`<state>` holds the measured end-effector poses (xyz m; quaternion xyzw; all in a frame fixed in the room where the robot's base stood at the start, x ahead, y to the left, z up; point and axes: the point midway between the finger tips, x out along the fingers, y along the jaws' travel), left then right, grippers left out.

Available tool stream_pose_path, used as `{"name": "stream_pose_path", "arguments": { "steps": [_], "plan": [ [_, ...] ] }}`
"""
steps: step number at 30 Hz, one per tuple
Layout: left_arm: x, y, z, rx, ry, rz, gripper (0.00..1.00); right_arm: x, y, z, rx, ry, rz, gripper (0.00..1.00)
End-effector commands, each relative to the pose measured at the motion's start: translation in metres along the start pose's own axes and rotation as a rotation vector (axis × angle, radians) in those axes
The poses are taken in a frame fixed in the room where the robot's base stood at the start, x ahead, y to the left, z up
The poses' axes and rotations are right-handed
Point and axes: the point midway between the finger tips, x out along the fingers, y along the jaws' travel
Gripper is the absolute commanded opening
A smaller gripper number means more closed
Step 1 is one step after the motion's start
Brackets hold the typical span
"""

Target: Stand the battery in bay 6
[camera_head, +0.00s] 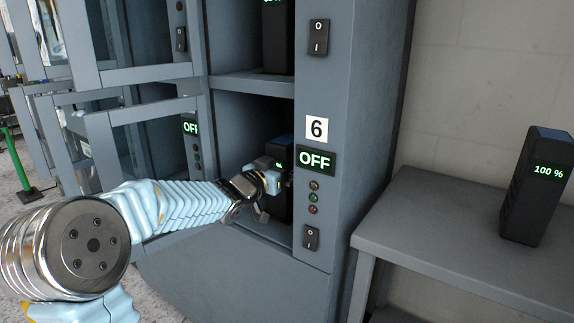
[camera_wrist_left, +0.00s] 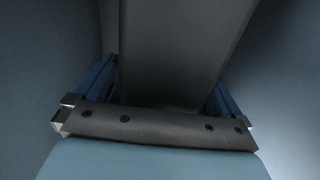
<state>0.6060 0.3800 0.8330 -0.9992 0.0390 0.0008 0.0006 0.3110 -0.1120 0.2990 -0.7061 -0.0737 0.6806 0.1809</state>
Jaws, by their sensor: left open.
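Bay 6 (camera_head: 238,130) is a grey locker compartment, marked by a white "6" label (camera_head: 316,128) and a display (camera_head: 315,160) reading OFF. A dark battery (camera_head: 284,208) stands upright inside it, its small green readout partly covered. My left gripper (camera_head: 273,181) reaches into the bay at the battery. In the left wrist view, the open gripper (camera_wrist_left: 158,98) has a blue finger on either side of the dark battery body (camera_wrist_left: 180,45). Contact cannot be told. The battery's base is partly hidden. My right gripper is out of view.
Another black battery (camera_head: 537,190), reading 100 %, stands on the grey table (camera_head: 450,240) at right. The bay above holds a battery (camera_head: 277,35). Framed doors (camera_head: 125,115) hang open at left. A switch (camera_head: 311,238) and small lights sit beside bay 6.

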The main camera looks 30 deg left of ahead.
Motion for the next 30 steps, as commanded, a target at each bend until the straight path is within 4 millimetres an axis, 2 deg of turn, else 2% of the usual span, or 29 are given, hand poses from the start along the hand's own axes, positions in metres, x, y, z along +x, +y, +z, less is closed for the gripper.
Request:
{"name": "stream_pose_path", "arguments": {
  "steps": [9,15,20,30],
  "plan": [
    [-0.071,0.0,-0.001,0.001,0.001,-0.002,0.99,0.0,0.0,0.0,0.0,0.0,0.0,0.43],
    [-0.101,0.0,-0.001,0.0,0.002,0.0,0.99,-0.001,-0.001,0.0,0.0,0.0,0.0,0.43],
    [-0.109,0.0,-0.001,-0.001,0.002,0.0,0.99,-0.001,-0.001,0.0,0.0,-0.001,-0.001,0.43],
    [-0.108,0.0,0.0,-0.001,0.001,0.0,0.99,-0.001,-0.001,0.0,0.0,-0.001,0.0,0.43]
  ]
}}
